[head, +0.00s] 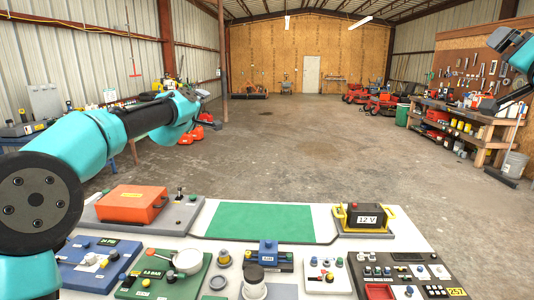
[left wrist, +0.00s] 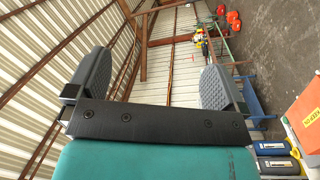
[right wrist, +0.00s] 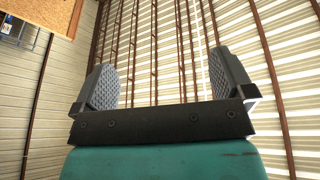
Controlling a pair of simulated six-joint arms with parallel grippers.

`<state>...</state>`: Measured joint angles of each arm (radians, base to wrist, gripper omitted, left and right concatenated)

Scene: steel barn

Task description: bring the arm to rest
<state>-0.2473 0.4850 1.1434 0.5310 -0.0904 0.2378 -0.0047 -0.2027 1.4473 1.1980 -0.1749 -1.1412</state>
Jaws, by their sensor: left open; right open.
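My left arm reaches in from the left of the head view, raised above the bench. In the left wrist view my left gripper (left wrist: 155,86) has its two grey pads wide apart with nothing between them. My right arm shows only in part at the right edge of the head view, raised and clear of the bench. In the right wrist view my right gripper (right wrist: 165,82) is open and empty, with the ribbed metal wall and roof behind it. Neither gripper touches anything that I can see.
The bench below holds an orange case (head: 131,204), a bare green mat (head: 260,222), a 12 V battery (head: 366,216) and several control panels (head: 412,272). A cluttered workbench (head: 462,125) stands far right. The concrete floor (head: 290,140) is open in the middle.

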